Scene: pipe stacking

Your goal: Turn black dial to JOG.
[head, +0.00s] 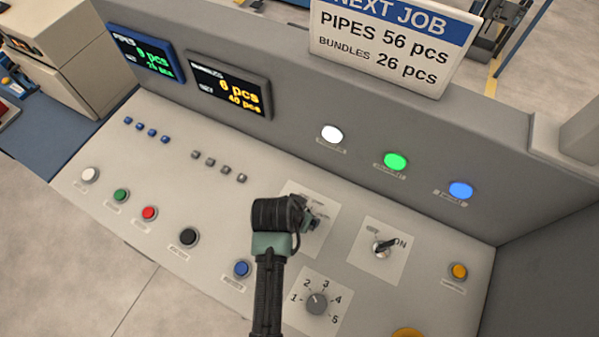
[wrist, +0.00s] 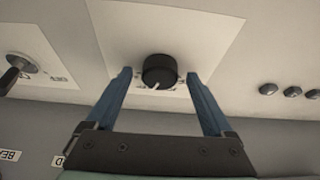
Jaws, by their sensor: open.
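The black dial (wrist: 160,70) sits on a pale plate (wrist: 215,35) in the wrist view. A light pointer mark shows on its lower edge in that view. The labels around it are too small or covered to read, so I cannot tell which setting it points at. My gripper (wrist: 157,76) is open, with one blue finger on each side of the dial and a gap to it on both sides. In the head view my gripper (head: 312,220) is over the dial's plate (head: 325,205) and hides the dial itself.
A key switch (head: 384,247) marked ON is right of the dial's plate, and a numbered selector (head: 317,303) is below it. Small grey buttons (head: 226,170) and a blue button (head: 242,269) are to the left. The panel's back wall (head: 300,140) rises behind.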

